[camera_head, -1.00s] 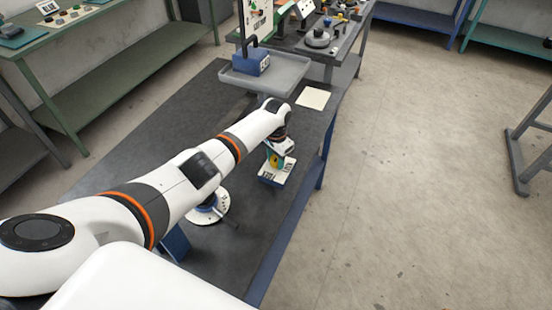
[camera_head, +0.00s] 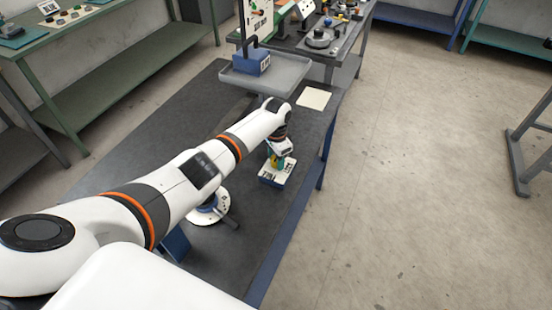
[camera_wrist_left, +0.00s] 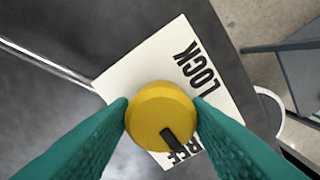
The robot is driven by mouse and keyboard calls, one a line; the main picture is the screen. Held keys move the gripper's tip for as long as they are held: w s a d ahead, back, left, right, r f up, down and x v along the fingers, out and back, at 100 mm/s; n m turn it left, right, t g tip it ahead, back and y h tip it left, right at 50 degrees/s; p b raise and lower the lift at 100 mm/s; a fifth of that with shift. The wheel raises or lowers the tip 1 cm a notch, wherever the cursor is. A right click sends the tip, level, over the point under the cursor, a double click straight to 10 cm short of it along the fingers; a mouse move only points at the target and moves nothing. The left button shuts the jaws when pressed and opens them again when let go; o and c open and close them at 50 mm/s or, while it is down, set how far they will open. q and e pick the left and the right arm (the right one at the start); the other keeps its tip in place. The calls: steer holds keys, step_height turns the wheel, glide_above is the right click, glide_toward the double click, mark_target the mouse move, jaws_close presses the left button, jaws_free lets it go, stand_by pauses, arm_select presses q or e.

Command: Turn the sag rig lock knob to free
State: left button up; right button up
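The sag rig lock knob (camera_wrist_left: 160,115) is a round yellow knob on a white plate (camera_wrist_left: 130,70) printed LOCK and FREE. In the left wrist view its black pointer mark points down and right toward the FREE print, which is partly hidden. My left gripper (camera_wrist_left: 161,108) has its two teal fingers on opposite sides of the knob, appearing shut on it. In the head view the left gripper (camera_head: 277,160) points down onto the small white-topped block (camera_head: 270,180) that carries the knob. My right gripper is not in view.
A round white base with a blue part and a dark bar (camera_head: 232,222) stands under my left forearm. A grey tray (camera_head: 290,78) with a blue block (camera_head: 257,62) is at the far end. A pale square (camera_head: 314,98) lies near the dark table's right edge.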

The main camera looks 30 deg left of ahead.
arm_select(q)
steer(key=shift+o, duration=1.3)
steer(key=shift+r, duration=0.1)
step_height(320, 180, up, 12)
steer(key=shift+b, duration=0.45)
